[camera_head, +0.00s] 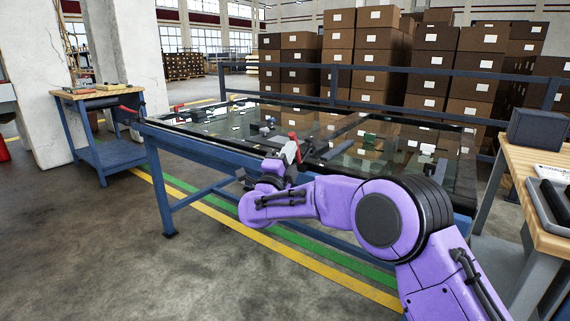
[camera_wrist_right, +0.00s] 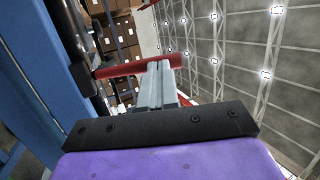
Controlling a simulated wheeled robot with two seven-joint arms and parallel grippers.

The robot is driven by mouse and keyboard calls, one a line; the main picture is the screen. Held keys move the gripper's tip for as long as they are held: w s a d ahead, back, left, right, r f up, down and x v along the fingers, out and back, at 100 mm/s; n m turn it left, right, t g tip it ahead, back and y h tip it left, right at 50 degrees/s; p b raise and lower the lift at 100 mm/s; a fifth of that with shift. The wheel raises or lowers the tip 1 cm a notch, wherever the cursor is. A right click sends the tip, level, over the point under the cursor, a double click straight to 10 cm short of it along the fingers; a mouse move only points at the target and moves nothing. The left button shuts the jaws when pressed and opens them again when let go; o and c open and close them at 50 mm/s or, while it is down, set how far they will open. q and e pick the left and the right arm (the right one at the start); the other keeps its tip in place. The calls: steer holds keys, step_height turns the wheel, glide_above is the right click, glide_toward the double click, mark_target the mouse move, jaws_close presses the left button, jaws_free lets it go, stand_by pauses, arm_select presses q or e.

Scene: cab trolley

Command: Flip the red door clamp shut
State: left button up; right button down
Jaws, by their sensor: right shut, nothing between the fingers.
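A red clamp handle (camera_head: 293,137) stands up at the front edge of the glass-topped blue table, beside my right gripper (camera_head: 289,154). In the right wrist view the red handle (camera_wrist_right: 112,70) runs across behind the tips of the grey fingers (camera_wrist_right: 158,68). The fingers are shut together with nothing between them. They are close to the handle; I cannot tell if they touch it. The clamp's base is partly hidden by the gripper. Another red handle (camera_head: 129,110) sticks out at the table's left corner. My left gripper is not in view.
The glass door panel (camera_head: 215,126) lies flat on the blue table (camera_head: 163,190). A workbench (camera_head: 540,180) with a dark box (camera_head: 537,130) stands at the right. A small blue trolley (camera_head: 105,158) is at the left. The floor in front is open.

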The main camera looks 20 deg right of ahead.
mark_target(295, 139)
steer(key=d+r+g+y+p, duration=0.1)
steer(key=p, duration=0.2)
steer(key=w+d+r+m+g+y+p, duration=0.1)
steer(key=p, duration=0.2)
steer(key=shift+w+r+g, duration=0.1)
steer(key=shift+r+g, duration=0.15)
steer(key=shift+g, duration=0.15)
steer(key=shift+w+d+g+y+p, duration=0.2)
steer(key=shift+d+g+y+p, duration=0.25)
steer(key=shift+p, duration=0.75)
steer(key=shift+a, duration=0.1)
steer(key=shift+s+a, duration=0.1)
steer(key=shift+a, duration=0.15)
steer(key=v, duration=1.3)
steer(key=shift+s+a+f, duration=0.15)
steer(key=shift+s+f, duration=0.1)
steer(key=shift+f, duration=0.1)
